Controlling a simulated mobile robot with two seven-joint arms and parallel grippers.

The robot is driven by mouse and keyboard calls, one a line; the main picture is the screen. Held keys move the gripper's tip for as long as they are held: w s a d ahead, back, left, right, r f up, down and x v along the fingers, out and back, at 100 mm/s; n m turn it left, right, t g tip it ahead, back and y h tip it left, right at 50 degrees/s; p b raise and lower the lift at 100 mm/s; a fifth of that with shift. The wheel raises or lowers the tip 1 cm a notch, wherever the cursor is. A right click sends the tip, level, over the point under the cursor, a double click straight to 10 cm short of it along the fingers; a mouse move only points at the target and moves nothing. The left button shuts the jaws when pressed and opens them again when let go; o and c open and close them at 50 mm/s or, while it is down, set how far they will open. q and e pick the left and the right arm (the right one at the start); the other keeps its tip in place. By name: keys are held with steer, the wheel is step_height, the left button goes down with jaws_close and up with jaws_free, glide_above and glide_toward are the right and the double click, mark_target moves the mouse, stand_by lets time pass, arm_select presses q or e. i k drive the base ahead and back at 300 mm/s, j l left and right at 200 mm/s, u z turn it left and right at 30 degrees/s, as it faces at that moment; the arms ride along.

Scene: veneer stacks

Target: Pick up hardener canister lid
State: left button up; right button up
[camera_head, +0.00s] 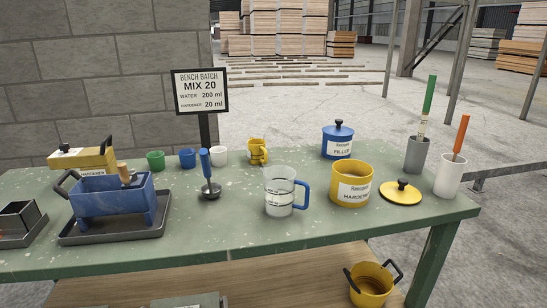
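The yellow round lid (388,197) with a black knob lies flat on the green bench top near its right end. It sits just right of the yellow canister (351,190), whose white label reads HARDENER. The canister stands upright with its top open. Neither of my grippers shows in the head view.
Grey and white holders (447,179) with green- and orange-handled tools stand behind and right of the lid. A blue lidded FILLER canister (337,148) is behind, a clear jug (280,198) left. The bench top (235,230) is clear in front; its right edge is near.

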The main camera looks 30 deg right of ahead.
mark_target(399, 191)
steer(key=z, duration=1.75)
